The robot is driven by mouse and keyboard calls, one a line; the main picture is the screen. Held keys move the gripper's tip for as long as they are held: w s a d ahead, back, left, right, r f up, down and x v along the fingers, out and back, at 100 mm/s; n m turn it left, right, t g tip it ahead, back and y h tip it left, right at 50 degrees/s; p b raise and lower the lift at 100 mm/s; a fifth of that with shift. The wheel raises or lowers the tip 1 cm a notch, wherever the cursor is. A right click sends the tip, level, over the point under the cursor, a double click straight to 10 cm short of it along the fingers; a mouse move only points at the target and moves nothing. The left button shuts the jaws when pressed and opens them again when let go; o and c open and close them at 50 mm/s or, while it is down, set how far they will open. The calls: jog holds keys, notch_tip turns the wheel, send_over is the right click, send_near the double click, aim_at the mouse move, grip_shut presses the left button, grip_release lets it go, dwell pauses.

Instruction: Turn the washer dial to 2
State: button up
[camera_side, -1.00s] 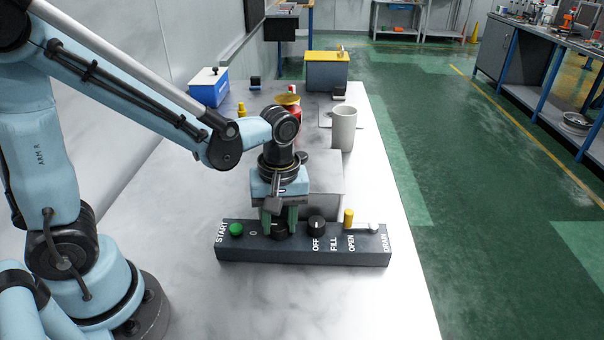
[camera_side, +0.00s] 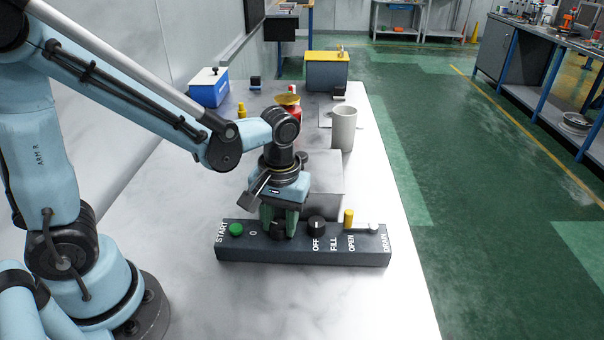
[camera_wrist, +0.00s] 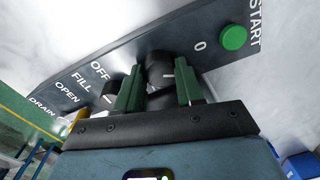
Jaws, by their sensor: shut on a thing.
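The washer dial, a black round knob (camera_wrist: 158,65) with a white mark, sits on the dark control panel (camera_side: 345,258) between the green START button and the OFF/FILL knob. A "0" is printed on the panel beside it; no other numbers of this dial can be read. My gripper (camera_side: 279,230) points down over the dial with its two green fingers on opposite sides, shut on it. In the wrist view, the gripper (camera_wrist: 159,92) covers part of the dial. In the side view the fingers mostly hide it.
On the panel are the green START button (camera_side: 236,229), the black OFF/FILL knob (camera_side: 316,224) close to the right, and a yellow handle (camera_side: 348,218) by OPEN. A grey box (camera_side: 327,172) and a pale cup (camera_side: 343,128) stand behind. The table in front is clear.

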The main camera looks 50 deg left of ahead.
jog(key=m, duration=0.5)
jog(key=shift+d+m, duration=0.1)
jog(key=shift+m, duration=0.2)
jog(key=m, duration=0.9)
jog(key=shift+s, duration=0.15)
jog(key=m, duration=0.4)
jog(key=shift+t, duration=0.3)
jog(key=shift+m, duration=0.3)
jog(key=o, duration=1)
jog(key=shift+o, duration=0.2)
